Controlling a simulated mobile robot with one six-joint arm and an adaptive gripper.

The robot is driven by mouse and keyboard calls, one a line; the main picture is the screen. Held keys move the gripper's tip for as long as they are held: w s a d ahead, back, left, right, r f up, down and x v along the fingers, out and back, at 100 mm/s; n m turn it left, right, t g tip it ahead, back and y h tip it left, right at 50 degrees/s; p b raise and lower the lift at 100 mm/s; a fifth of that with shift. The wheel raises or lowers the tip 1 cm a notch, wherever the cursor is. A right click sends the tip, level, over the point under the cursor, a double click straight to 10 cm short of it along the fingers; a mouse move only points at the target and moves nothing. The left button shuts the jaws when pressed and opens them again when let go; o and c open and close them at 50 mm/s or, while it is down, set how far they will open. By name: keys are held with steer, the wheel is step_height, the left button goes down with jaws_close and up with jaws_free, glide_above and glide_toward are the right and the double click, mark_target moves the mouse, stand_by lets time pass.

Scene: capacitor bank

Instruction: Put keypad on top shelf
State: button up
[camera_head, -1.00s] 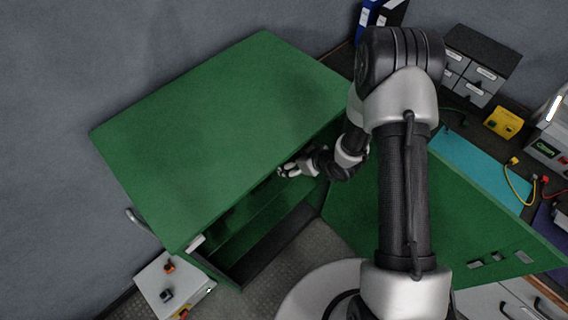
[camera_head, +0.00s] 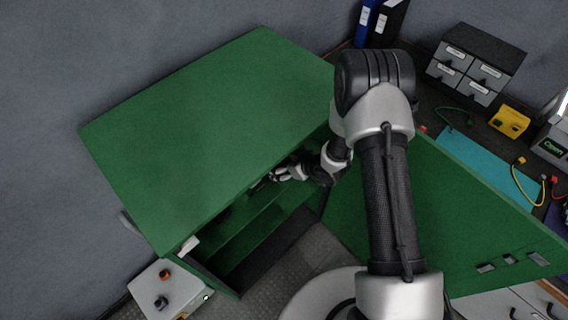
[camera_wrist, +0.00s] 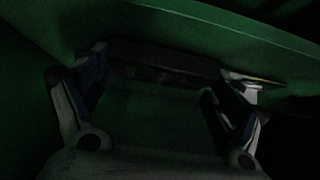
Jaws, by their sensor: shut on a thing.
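The green cabinet (camera_head: 200,120) stands at the left in the head view with its door (camera_head: 400,220) open to the right. Its shelf (camera_head: 262,215) shows in the opening under the cabinet top. My gripper (camera_head: 262,183) reaches into the upper part of the opening, partly hidden by the cabinet top. In the dark wrist view, my gripper (camera_wrist: 160,85) is shut on a dark, flat, bar-like thing, likely the keypad (camera_wrist: 163,58), held between its fingers. A green shelf edge (camera_wrist: 215,22) runs close beyond it. Whether the keypad touches a shelf is too dark to tell.
A light grey box with knobs (camera_head: 172,290) stands at the cabinet's lower left. At the right, a bench holds grey drawers (camera_head: 470,65), a yellow device (camera_head: 509,121), a teal mat (camera_head: 475,165) and cables. The open door borders my arm on the right.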

steer(key=o, duration=1)
steer(key=shift+f, duration=0.15)
steer(key=shift+o, duration=0.2)
steer(key=shift+s+d+r, duration=0.1)
steer(key=shift+r, duration=0.2)
steer(key=p+v, duration=0.4)
steer(key=v, duration=0.7)
steer(key=shift+s+d+r+p, duration=0.2)
steer(key=shift+p, duration=0.1)
